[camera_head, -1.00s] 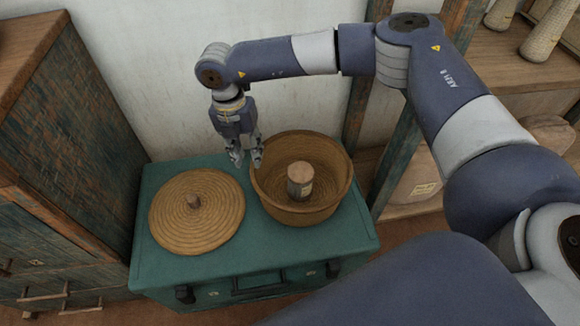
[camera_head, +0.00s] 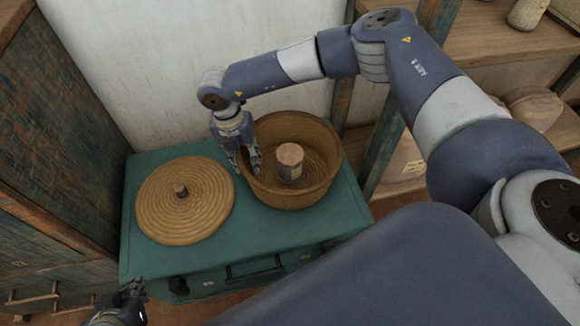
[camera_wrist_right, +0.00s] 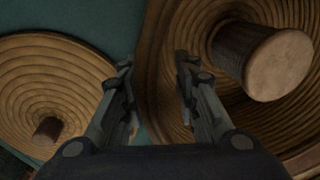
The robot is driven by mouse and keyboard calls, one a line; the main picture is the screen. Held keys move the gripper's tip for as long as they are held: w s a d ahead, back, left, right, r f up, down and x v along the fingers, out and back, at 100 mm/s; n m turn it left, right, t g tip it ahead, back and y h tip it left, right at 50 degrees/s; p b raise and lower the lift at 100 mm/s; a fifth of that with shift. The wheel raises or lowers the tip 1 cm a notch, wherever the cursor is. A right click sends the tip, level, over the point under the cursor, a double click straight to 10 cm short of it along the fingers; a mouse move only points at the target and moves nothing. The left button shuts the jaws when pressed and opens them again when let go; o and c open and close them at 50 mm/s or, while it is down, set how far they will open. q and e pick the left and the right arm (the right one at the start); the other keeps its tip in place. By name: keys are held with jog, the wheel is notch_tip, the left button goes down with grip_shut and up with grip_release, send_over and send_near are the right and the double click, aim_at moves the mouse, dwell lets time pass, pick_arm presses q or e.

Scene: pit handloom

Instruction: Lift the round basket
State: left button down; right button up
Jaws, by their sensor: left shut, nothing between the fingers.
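The round basket (camera_head: 322,187) is a woven brown bowl standing open on a teal chest. In the head view my right gripper (camera_head: 246,168) points down at the basket's left rim. In the right wrist view its fingers (camera_wrist_right: 156,95) are apart, on either side of the basket's rim (camera_wrist_right: 153,65), with gaps visible. The cylinder (camera_wrist_right: 265,60) also shows there. My left gripper (camera_head: 133,290) is shut and empty at the lower left, by the chest's front, partly cut off by the frame.
A round woven lid with a knob (camera_head: 212,188) lies left of the basket on the teal chest (camera_head: 240,237). A wooden cabinet (camera_head: 60,130) stands at left, a white wall (camera_head: 180,70) behind, and shelves (camera_head: 490,70) with sacks at right.

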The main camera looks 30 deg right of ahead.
jog(key=shift+f, duration=0.3)
grip_shut()
jog(key=shift+r, duration=0.1)
jog(key=shift+r, duration=0.1)
